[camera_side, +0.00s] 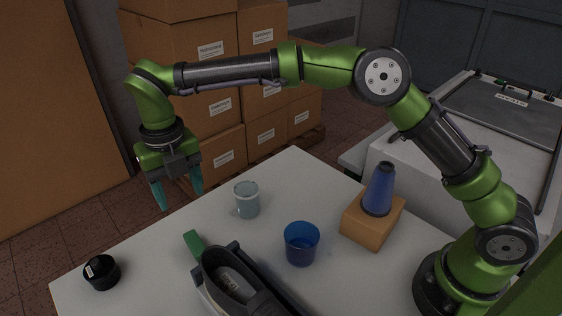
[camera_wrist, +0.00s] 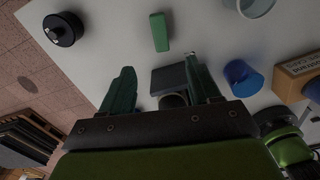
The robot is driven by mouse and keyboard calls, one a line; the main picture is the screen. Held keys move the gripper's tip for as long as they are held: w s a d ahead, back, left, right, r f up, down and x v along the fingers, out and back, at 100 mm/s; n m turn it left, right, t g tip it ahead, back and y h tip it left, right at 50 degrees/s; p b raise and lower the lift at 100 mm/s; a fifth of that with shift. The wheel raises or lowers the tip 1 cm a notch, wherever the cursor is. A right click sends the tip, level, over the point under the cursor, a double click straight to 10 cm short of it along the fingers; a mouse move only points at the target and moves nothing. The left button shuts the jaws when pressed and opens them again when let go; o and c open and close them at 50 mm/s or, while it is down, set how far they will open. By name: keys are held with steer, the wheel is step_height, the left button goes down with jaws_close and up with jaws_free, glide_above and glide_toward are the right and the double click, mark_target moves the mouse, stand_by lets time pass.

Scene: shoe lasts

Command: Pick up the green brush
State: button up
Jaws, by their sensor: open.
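The green brush (camera_side: 194,243) shows in the side view as a green block on the white table, beside the left end of a dark grey holder (camera_side: 232,277) that may cover part of it. In the wrist view the brush (camera_wrist: 159,32) is a plain green bar at the top centre, beyond my fingertips. My gripper (camera_side: 178,190) is in the air near the table's far left edge, above the brush's height and apart from it. Its two teal fingers are spread and empty, also in the wrist view (camera_wrist: 160,70).
A black round tin (camera_side: 102,272) sits at the table's left. A pale mug (camera_side: 246,199) and a blue cup (camera_side: 301,243) stand right of the brush. A blue cone (camera_side: 379,189) stands on a cardboard box (camera_side: 372,222). Bare white table lies between tin and brush.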

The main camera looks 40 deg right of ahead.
mark_target(195, 242)
step_height(195, 242, down, 16)
steer(key=shift+r, duration=0.1)
stand_by(0.5)
steer(key=shift+c, duration=0.4)
steer(key=c, duration=1)
